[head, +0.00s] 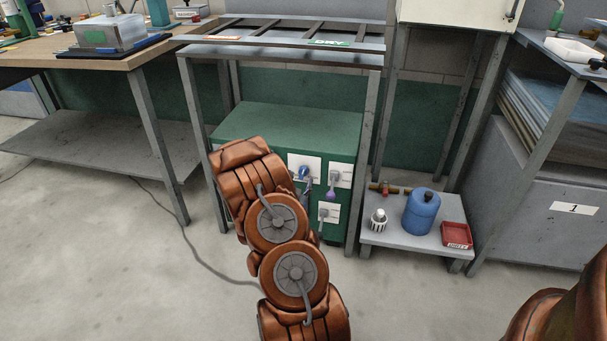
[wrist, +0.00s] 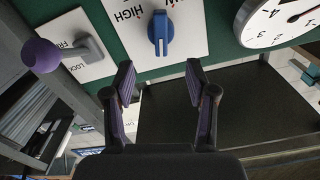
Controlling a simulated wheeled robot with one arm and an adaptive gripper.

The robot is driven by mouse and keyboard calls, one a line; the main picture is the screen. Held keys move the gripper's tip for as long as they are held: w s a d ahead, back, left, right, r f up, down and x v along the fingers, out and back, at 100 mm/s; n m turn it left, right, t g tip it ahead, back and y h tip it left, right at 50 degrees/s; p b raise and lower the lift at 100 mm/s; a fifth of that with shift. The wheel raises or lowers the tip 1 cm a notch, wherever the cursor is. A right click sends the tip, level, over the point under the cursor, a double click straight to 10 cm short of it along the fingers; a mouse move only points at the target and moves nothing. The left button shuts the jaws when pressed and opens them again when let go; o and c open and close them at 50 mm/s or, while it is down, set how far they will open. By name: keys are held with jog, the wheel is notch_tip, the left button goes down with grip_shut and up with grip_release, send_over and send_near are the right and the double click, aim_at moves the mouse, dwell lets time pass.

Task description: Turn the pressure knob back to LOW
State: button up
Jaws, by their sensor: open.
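The blue pressure knob (wrist: 160,33) sits on a white plate (wrist: 188,40) on the green cabinet, straight ahead of my gripper in the wrist view. The plate appears turned over there, with HIGH printed to the left of the knob; another label at the top edge is cut off. The knob's pale pointer mark is at its lower end in that view. The knob also shows in the head view (head: 304,172), partly behind my arm. My gripper (wrist: 160,83) is open and empty, its two fingers short of the knob and apart from it.
A lever with a purple ball (wrist: 41,55) is left of the knob in the wrist view; a dial gauge (wrist: 284,20) is right. In the head view, a low stand (head: 397,238) holds a blue can (head: 420,212) and a red tray (head: 455,235).

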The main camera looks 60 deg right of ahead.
aim_at(304, 171)
jog(key=shift+b+x, duration=0.75)
jog(key=shift+x, duration=2.3)
jog(key=shift+w, duration=0.1)
grip_shut()
